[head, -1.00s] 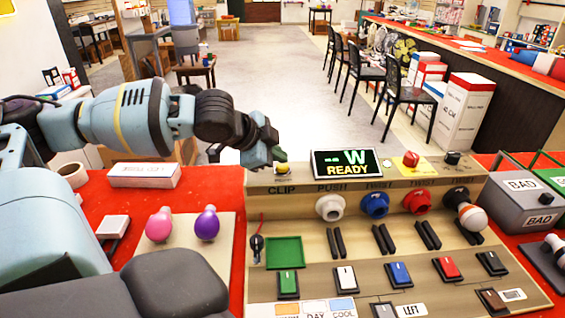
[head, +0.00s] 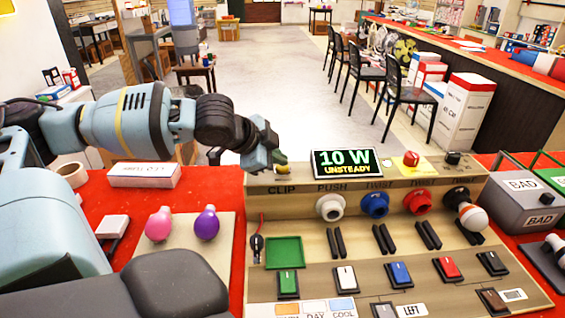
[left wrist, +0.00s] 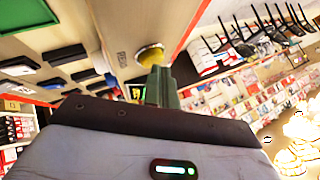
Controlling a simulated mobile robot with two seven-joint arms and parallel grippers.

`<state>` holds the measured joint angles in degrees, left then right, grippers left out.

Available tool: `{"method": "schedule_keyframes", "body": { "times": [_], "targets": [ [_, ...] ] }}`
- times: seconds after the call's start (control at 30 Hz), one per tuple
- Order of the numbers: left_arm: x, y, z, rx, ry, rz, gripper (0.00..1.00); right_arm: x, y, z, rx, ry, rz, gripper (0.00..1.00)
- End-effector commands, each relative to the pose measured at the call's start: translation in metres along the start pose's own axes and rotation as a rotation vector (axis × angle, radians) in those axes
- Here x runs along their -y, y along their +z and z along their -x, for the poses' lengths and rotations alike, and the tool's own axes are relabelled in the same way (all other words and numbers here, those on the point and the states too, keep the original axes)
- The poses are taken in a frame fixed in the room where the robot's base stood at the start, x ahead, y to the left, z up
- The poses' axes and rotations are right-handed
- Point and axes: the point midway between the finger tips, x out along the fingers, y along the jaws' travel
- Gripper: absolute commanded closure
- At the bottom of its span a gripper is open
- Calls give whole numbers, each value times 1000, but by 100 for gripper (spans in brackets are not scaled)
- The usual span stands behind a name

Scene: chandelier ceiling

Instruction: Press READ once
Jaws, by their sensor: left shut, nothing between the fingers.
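The yellow button (left wrist: 150,56) on the panel's upper ledge shows in the left wrist view, with a small label (left wrist: 122,58) too blurred to read. In the head view the button (head: 283,169) is mostly hidden behind my left gripper (head: 280,158). The gripper is shut and empty, its fingertips at the button; in the left wrist view the fingers (left wrist: 158,84) overlap the button's edge. I cannot tell whether they touch it. The display (head: 347,163) beside it reads "10 W UNSTEADY". My right gripper is out of view.
The panel (head: 330,275) has sockets, switches and a green tray (head: 284,252). A bulb (head: 472,218) sits in the rightmost socket. A pink bulb (head: 159,225) and a purple bulb (head: 206,225) are on a pad at left.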

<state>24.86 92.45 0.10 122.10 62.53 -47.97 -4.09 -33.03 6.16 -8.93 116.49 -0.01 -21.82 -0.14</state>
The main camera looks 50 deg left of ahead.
Motion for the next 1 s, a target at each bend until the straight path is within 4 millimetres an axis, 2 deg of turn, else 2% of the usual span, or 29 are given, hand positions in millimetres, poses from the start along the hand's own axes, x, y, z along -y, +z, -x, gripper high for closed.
{"method": "schedule_keyframes", "body": {
  "times": [1.0],
  "targets": [
    [10, -9, 13, 1, 0, 0, 100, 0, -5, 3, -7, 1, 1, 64]
  ]
}}
